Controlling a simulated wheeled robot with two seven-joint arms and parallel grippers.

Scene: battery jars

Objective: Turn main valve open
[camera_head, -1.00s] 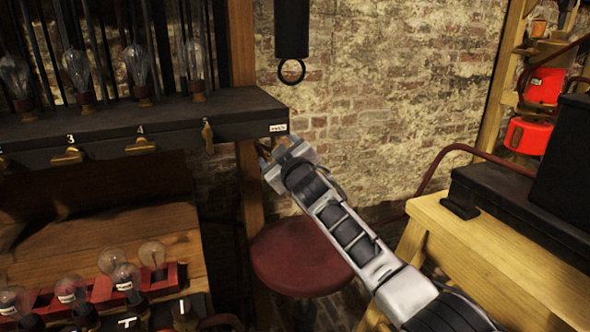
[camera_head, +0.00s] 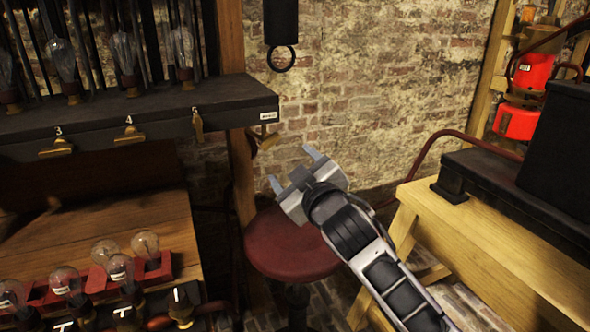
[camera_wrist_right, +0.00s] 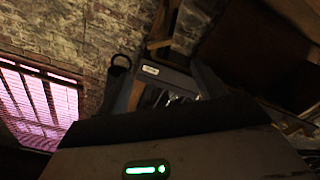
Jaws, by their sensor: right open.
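The main valve (camera_head: 263,138) is a small brass handle at the right end of the dark shelf, just below a white label (camera_head: 268,116). It sticks out from the shelf end near the wooden post. My right gripper (camera_head: 291,168) is open and empty, below and right of the valve and apart from it. Its two fingers point up and left. In the right wrist view the white label (camera_wrist_right: 150,70) shows, but I cannot make out the valve clearly. My left gripper is not in view.
Brass valves numbered 3, 4 and 5 line the dark shelf (camera_head: 130,112). A black cylinder with a ring (camera_head: 281,58) hangs above. A red stool (camera_head: 290,245) stands below my gripper. A wooden bench (camera_head: 470,235) with black boxes is right. Bulbs sit in red holders, lower left.

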